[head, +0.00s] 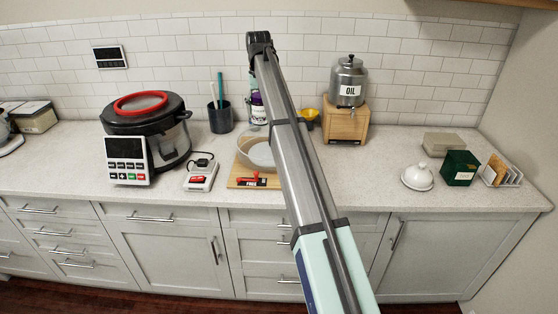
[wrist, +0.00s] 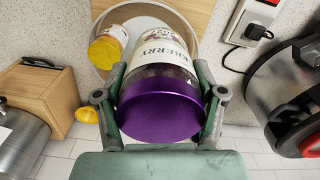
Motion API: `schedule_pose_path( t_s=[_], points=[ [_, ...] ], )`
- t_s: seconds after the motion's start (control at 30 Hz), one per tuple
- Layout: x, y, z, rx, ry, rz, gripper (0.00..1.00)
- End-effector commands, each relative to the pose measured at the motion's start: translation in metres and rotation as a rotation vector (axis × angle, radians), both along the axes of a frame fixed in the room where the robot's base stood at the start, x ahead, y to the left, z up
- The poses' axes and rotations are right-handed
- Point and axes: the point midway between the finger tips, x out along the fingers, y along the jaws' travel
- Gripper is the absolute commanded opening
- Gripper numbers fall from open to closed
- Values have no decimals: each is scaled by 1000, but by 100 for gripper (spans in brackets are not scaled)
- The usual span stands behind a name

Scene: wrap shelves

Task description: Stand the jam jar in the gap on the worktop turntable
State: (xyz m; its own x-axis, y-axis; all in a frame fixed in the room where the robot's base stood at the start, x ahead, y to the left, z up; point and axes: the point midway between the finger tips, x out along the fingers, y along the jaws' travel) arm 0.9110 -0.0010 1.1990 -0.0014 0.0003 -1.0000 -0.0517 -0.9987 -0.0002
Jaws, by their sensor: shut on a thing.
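The jam jar (wrist: 165,78) has a purple lid and a white label partly reading "BERRY". My gripper (wrist: 162,97) is shut on it, one finger on each side just below the lid. In the head view the jar (head: 257,106) shows beside my arm, above the back of the turntable. The round, pale, rimmed turntable (head: 243,153) sits on a wooden board; my arm hides its right side. In the wrist view its rim (wrist: 196,50) shows behind the jar. A yellow-capped jar (wrist: 108,47) stands on it at left. The jar's base and the gap are hidden.
A wooden stand (head: 345,124) with a steel oil canister (head: 348,80) and a yellow item (head: 308,114) are to the right.

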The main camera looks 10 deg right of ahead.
Motion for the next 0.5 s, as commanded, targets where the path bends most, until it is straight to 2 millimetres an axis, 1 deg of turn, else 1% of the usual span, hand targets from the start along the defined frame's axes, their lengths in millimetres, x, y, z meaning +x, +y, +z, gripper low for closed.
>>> schedule_pose_path(
  t_s=[0.03, 0.1, 0.17, 0.23, 0.37, 0.5],
  points=[
    [8, 0, 6, 0, 0, -3, 2],
    [12, 0, 8, 0, 0, -8, 2],
    [13, 0, 7, 0, 1, -11, 2],
    [12, 0, 2, 0, 2, -17, 2],
    [9, 0, -18, 0, 3, -22, 2],
    [8, 0, -50, 0, 4, -22, 2]
  ],
)
